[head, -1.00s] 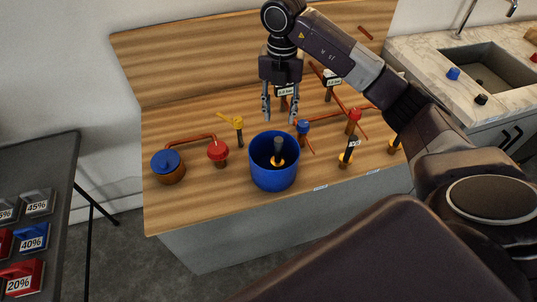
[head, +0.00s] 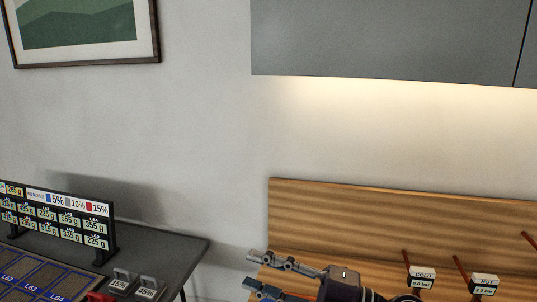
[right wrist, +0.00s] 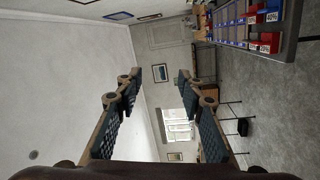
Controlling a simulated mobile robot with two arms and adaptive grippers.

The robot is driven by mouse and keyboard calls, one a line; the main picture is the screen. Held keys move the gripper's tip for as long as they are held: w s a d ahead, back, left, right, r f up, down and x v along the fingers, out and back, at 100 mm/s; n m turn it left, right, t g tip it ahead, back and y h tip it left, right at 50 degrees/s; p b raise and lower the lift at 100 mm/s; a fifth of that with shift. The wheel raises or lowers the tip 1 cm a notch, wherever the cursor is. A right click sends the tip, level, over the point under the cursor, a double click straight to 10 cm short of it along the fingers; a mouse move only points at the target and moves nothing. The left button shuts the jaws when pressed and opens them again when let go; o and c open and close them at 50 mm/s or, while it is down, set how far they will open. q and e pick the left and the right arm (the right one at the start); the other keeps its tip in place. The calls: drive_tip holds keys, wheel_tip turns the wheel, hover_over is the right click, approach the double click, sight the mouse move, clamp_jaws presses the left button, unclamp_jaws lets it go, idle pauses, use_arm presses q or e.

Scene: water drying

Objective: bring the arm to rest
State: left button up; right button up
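My right gripper (head: 253,271) shows at the bottom of the head view, in front of the wooden backboard (head: 400,220). It points to the left with its two fingers apart and nothing between them. In the right wrist view the same gripper (right wrist: 160,78) is open and empty, with the room beyond it. My left gripper is in neither view.
Left of the backboard, a dark table carries a label rack (head: 55,225), a blue-lined tray (head: 30,280) and percentage blocks (head: 148,288). COLD (head: 422,278) and HOT (head: 485,284) gauges are at lower right. A grey cabinet (head: 390,40) hangs above.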

drive_tip(key=w+d+r+m+t+h, duration=0.1)
drive_tip(key=w+d+m+t+h, duration=0.2)
drive_tip(key=d+m+t+h, duration=0.45)
drive_tip(key=w+d+r+m+t+h, duration=0.2)
drive_tip(key=d+m+t, duration=0.4)
drive_tip(key=m, duration=0.4)
drive_tip(key=s+d+f+m+g+h, duration=0.25)
drive_tip(key=d+f+m+h, duration=0.25)
drive_tip(key=f, duration=0.5)
drive_tip(key=s+d+f+m+g+h, duration=0.25)
drive_tip(key=d+f+m+h, duration=0.2)
drive_tip(key=f, duration=0.55)
drive_tip(key=s+a+f+g+y, duration=0.1)
drive_tip(key=s+f+g, duration=0.6)
drive_tip(key=s, duration=0.5)
drive_tip(key=s+f+g, duration=0.4)
drive_tip(key=s+f, duration=0.5)
drive_tip(key=s, duration=0.3)
wheel_tip(320, 180, down, 26)
drive_tip(key=g+b, duration=0.1)
drive_tip(key=b, duration=0.1)
drive_tip(key=s+d+f+g+b, duration=0.1)
drive_tip(key=s+d+f, duration=0.2)
drive_tip(key=s+f, duration=1.5)
drive_tip(key=shift+s+f+g, duration=0.3)
drive_tip(key=shift+f+g, duration=0.05)
drive_tip(key=shift+f, duration=0.5)
